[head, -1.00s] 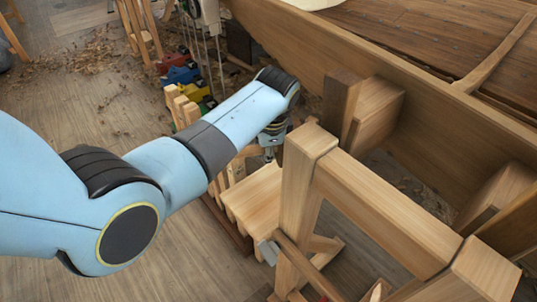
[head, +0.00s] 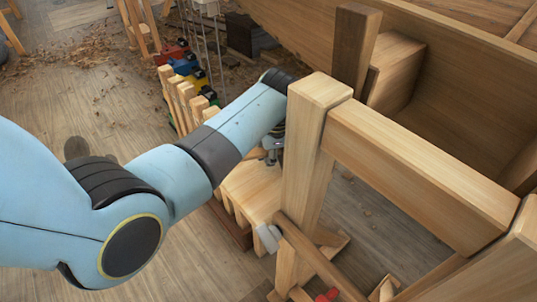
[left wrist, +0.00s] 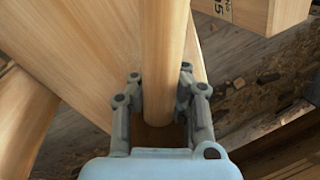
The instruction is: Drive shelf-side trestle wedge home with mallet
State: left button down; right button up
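My left gripper (head: 272,150) is low behind the trestle post, beside a pale wooden slab. In the left wrist view, its fingers (left wrist: 160,85) sit close on both sides of a round wooden handle (left wrist: 165,40) and look shut on it. No mallet head shows clearly, so I cannot confirm that this is the mallet. The pale trestle has a thick post (head: 305,150) and a crossbeam (head: 415,180). A dark wooden wedge-like piece (head: 355,45) stands upright beyond it, beside a pale block (head: 397,72). Which wedge is the shelf-side one is unclear. My right gripper is not visible.
The hull planking (head: 465,60) fills the upper right. A row of upright wooden pieces (head: 180,100) and coloured tools (head: 183,66) stands behind my left arm. A grey-ended piece (head: 268,237) is by the post's lower part. Floor is open at left, with shavings.

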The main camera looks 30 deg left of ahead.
pick_arm(q)
jog(key=shift+r, duration=0.1)
jog(key=shift+f, duration=0.4)
jog(key=c, duration=1.4)
grip_release()
notch_tip(320, 180, up, 8)
jog(key=p, duration=0.9)
jog(key=shift+r, duration=0.1)
